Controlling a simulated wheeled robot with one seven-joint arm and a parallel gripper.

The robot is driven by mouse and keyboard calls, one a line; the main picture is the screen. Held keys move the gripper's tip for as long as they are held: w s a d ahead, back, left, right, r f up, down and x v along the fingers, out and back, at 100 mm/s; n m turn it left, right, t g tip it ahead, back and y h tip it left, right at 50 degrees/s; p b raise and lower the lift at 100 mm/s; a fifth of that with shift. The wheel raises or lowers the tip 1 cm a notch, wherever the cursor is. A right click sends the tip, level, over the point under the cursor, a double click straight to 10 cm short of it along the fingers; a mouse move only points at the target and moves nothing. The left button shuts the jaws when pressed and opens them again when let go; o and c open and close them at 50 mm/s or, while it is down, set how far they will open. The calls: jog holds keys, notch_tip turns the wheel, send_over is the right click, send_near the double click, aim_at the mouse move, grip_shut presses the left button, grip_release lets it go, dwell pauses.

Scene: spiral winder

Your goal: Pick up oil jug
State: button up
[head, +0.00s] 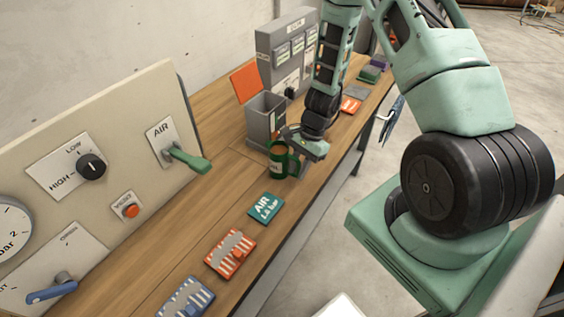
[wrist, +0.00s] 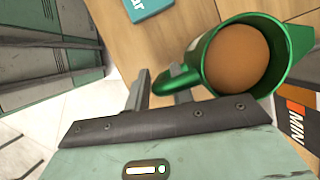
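The oil jug (head: 277,161) is green with a pale label and stands on the wooden bench, in front of a grey open bin. In the wrist view the jug (wrist: 209,62) shows from above at the upper right, with a round brown surface inside its rim. Its green handle points left toward my gripper (wrist: 160,92). My gripper (head: 291,150) is low beside the jug in the head view. Its two fingers are apart, with the handle's end at or between their tips. Whether they touch the handle is unclear.
The grey bin (head: 266,118) and a grey control box (head: 283,50) stand behind the jug. A teal AIR card (head: 266,208), an orange striped block (head: 230,253) and a blue block (head: 184,299) lie nearer. A beige panel with a green lever (head: 188,159) stands left.

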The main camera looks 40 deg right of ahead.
grip_shut()
notch_tip(320, 180, up, 10)
jog(key=shift+r+b, duration=0.1)
jog(key=shift+b, duration=0.5)
